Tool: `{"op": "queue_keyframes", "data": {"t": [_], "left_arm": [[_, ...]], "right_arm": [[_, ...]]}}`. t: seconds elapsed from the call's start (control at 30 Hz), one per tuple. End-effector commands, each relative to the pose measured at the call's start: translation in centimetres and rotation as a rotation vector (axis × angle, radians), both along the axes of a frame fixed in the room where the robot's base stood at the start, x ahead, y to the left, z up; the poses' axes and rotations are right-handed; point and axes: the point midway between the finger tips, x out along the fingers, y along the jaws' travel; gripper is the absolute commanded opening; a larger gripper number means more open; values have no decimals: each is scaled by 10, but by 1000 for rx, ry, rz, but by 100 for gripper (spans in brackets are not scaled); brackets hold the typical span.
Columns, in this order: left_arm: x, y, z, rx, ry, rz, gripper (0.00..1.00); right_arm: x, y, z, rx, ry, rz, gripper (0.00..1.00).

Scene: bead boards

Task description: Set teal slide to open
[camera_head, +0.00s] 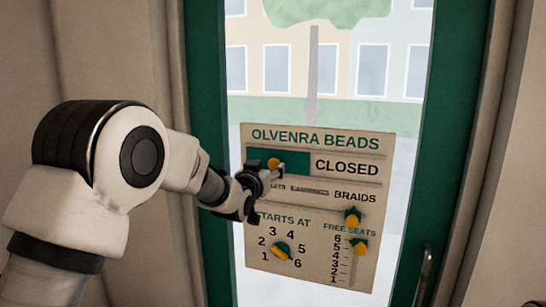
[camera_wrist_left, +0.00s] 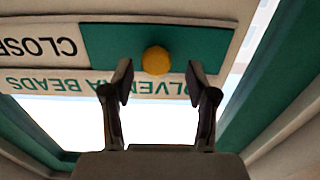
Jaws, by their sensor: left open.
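The teal slide (camera_head: 297,160) is a flat panel in the upper row of the bead board. It covers the left part of that row, and the word CLOSED shows to its right. Its round yellow knob (camera_head: 274,163) stands out from it. My left gripper (camera_head: 270,179) is at the knob, partly hiding the slide's lower left. In the left wrist view, which is upside down, the gripper (camera_wrist_left: 161,76) is open, with a finger on each side of the yellow knob (camera_wrist_left: 156,60) and gaps between. The teal slide (camera_wrist_left: 110,43) fills the area behind.
The board (camera_head: 262,213) hangs on a glass door with a green frame (camera_head: 411,180). Below the slide are a row ending in BRAIDS, a STARTS AT dial (camera_head: 282,252) and a FREE SEATS slider (camera_head: 360,247). Another yellow knob (camera_head: 352,216) is under BRAIDS. A door handle (camera_head: 424,278) is at lower right.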

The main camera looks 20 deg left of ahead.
Motion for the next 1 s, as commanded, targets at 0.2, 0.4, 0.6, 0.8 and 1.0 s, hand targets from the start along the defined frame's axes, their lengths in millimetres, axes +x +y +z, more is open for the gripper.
{"op": "queue_keyframes", "data": {"t": [0.2,0.4,0.6,0.8,1.0], "left_arm": [[37,-2,3,0,1,0,58],[43,-2,-1,0,1,0,58],[43,-1,-1,0,1,0,24],[43,-1,0,0,0,0,0],[43,-3,-1,0,-1,0,0]], "right_arm": [[0,0,28,0,0,-1,40],[1,0,27,0,-1,-1,40],[0,0,27,0,0,-1,40],[0,0,27,0,0,-1,40],[0,0,25,0,0,-1,40]]}}
